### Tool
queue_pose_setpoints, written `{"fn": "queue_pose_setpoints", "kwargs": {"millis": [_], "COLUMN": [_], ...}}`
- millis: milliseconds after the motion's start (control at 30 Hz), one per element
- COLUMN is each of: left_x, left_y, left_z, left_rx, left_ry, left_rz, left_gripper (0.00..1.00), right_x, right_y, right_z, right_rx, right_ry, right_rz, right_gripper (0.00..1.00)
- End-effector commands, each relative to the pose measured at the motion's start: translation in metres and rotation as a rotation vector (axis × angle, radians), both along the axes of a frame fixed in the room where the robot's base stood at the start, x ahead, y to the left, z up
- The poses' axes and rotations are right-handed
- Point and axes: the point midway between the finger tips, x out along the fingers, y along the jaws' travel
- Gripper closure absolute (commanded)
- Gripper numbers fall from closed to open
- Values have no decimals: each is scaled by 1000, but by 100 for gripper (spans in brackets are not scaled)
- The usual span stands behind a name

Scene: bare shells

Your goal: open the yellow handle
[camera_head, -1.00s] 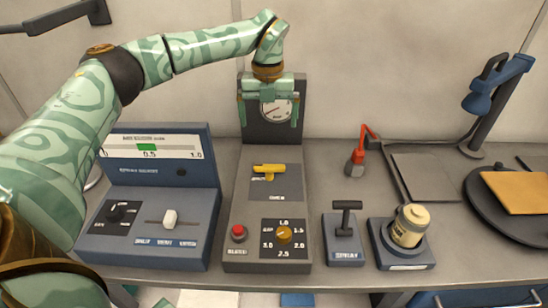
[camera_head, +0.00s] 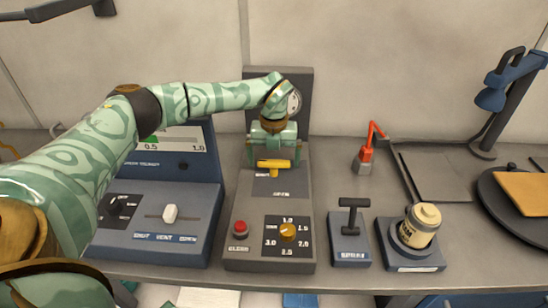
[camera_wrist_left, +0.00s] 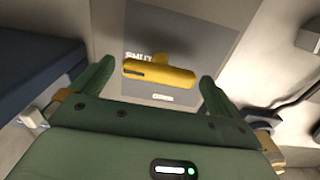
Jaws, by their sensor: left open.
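The yellow handle (camera_head: 272,163) sits on a dark label plate on the grey centre console (camera_head: 240,200). It lies crosswise, its long bar running left to right. My left gripper (camera_head: 273,160) is open just behind and above it, fingers pointing down. In the left wrist view, the handle (camera_wrist_left: 160,72) shows between and beyond the two green fingertips, near the word "SHUT", and I see no contact. The left gripper also shows there (camera_wrist_left: 155,85). My right gripper is not in view.
A red button (camera_head: 240,227) and an orange dial (camera_head: 288,231) sit lower on the console. A blue slider panel (camera_head: 150,250) stands left.

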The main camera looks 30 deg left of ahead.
Motion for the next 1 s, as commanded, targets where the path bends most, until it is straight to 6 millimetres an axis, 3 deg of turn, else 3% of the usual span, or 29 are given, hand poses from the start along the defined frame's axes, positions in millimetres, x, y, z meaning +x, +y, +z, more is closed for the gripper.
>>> {"fn": "queue_pose_setpoints", "kwargs": {"millis": [67,200,567,1000], "left_x": [0,0,0,-1], "left_y": [0,0,0,0], "left_z": [0,0,2,6], "left_rx": [0,0,0,-1], "left_ry": [0,0,1,2], "left_rz": [0,0,39,354], "left_gripper": [6,41,41,41], "right_x": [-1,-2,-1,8], "right_y": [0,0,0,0], "right_z": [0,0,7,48], "right_rx": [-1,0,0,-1], "right_ry": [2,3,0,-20], "right_rz": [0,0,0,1], "right_gripper": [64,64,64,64]}}
